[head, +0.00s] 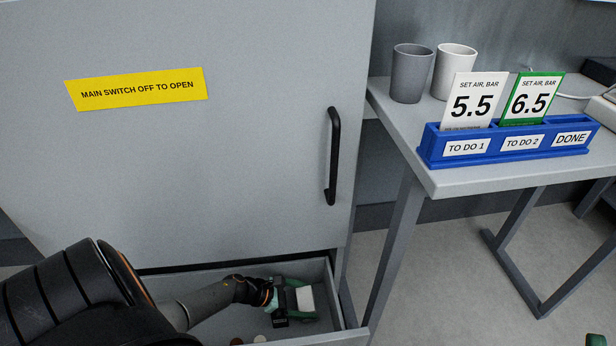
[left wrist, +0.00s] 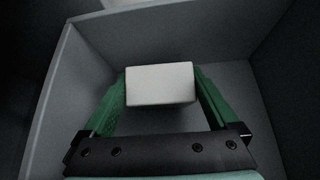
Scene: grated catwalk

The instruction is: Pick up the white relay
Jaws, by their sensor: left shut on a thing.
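The white relay (head: 305,297) is a small white block inside the open grey drawer (head: 326,283) at the bottom of the head view. My left gripper (head: 300,299) reaches into the drawer and is shut on the relay. In the left wrist view the relay (left wrist: 160,84) sits between the two green fingers of my left gripper (left wrist: 161,95), one on each side. I cannot tell whether the relay touches the drawer floor. A small green part, apparently the tip of my right gripper (head: 597,340), shows at the bottom right edge, and the rest is out of view.
The grey cabinet door (head: 220,160) with a black handle (head: 333,156) stands above the drawer. Small round items (head: 259,339) lie near the drawer's front. At right, a table (head: 440,185) holds two cups (head: 411,73) and a blue card rack (head: 505,146).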

